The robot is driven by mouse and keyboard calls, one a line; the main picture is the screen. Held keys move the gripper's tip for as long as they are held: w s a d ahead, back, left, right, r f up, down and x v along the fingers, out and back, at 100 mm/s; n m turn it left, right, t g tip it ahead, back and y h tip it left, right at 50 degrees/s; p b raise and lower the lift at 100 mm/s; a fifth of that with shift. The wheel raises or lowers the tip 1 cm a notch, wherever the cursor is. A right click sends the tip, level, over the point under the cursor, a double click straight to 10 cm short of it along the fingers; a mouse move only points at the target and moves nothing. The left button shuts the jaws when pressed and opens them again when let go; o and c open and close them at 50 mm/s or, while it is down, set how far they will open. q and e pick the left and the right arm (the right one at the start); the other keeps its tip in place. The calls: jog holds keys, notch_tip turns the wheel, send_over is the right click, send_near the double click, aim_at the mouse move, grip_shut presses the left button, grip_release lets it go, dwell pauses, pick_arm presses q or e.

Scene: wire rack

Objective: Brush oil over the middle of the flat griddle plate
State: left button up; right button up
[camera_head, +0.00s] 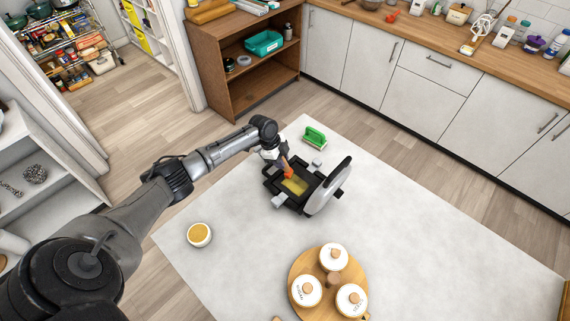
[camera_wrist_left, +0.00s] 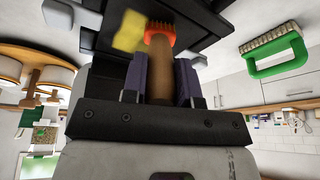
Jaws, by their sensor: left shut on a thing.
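The griddle (camera_head: 272,187) stands open on the pale table, with its grey lid (camera_head: 330,188) raised on the right. A yellow oil patch (camera_head: 296,185) lies on its dark plate, and it also shows in the left wrist view (camera_wrist_left: 129,33). My left gripper (camera_head: 277,157) is over the griddle's back part, shut on the brush's wooden handle (camera_wrist_left: 160,72). The brush's orange-red bristles (camera_wrist_left: 160,33) are at the plate beside the yellow patch. I cannot tell whether they touch it. The fingers hide part of the handle. My right gripper is not in view.
A bowl with orange-yellow contents (camera_head: 199,235) stands near the table's left edge. A green scrub brush (camera_head: 315,139) lies behind the griddle. A round wooden board (camera_head: 297,264) with white canisters stands in front. The table's right side is clear.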

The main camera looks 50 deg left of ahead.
pick_arm(q)
jog(key=shift+a, duration=0.15)
jog(key=shift+d+r+p, duration=0.1)
jog(key=shift+d+p, duration=0.4)
jog(key=shift+d, duration=0.2)
jog(key=shift+w+d+p, duration=0.1)
jog(key=shift+d+p, duration=0.2)
jog(key=shift+d, duration=0.45)
jog(key=shift+w+d+p, duration=0.15)
jog(key=shift+d+p, duration=0.15)
jog(key=shift+d, duration=0.45)
jog(key=shift+w+d+p, duration=0.1)
jog(key=shift+d+p, duration=0.2)
jog(key=shift+d, duration=0.45)
jog(key=shift+d, duration=0.15)
